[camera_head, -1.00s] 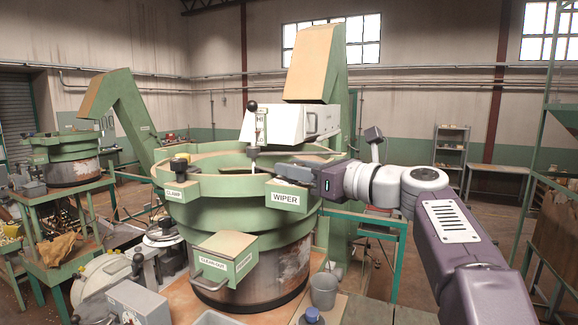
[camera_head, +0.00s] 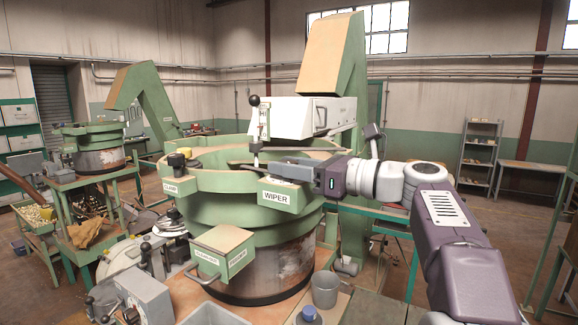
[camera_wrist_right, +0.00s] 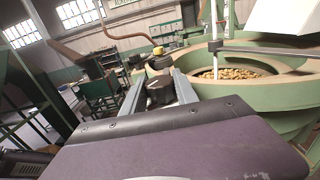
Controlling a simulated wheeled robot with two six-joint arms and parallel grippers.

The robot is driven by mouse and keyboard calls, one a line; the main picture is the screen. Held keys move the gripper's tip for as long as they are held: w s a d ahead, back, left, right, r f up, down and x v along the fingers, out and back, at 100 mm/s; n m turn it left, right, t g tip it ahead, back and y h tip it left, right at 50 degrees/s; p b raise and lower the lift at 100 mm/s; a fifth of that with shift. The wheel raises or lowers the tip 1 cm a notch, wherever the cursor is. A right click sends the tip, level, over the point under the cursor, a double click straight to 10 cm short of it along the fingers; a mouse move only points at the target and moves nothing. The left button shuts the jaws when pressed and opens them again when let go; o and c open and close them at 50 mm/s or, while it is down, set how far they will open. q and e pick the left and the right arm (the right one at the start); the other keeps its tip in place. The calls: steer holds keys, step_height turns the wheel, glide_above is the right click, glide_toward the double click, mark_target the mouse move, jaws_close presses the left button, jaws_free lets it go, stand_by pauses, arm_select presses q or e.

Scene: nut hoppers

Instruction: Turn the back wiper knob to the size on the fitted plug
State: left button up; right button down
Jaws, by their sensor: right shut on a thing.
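The green box labelled WIPER (camera_head: 284,198) sits on the near rim of the big green bowl hopper (camera_head: 240,212). My right gripper (camera_head: 282,166) comes in from the right just above this box. In the right wrist view a black knob (camera_wrist_right: 159,92) stands between the two grey fingers of my right gripper (camera_wrist_right: 162,88), which are shut on it. The fingers hide the knob in the head view, and its markings are too small to read. My left gripper is not in view. I cannot make out a fitted plug or its size.
A lever with a black ball (camera_head: 254,101) stands beside the white housing (camera_head: 298,117) behind the gripper. A second labelled box with a dark knob (camera_head: 178,162) is at the bowl's left. A clean-out box (camera_head: 222,246) juts out in front. A grey bucket (camera_head: 325,290) stands near the front.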

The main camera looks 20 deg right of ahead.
steer(key=c, duration=1.2)
jaws_free()
steer(key=shift+f, duration=0.1)
steer(key=shift+o, duration=1.3)
steer(key=shift+w+a, duration=0.1)
steer(key=shift+w, duration=0.05)
steer(key=b+v, duration=0.2)
steer(key=v, duration=0.7)
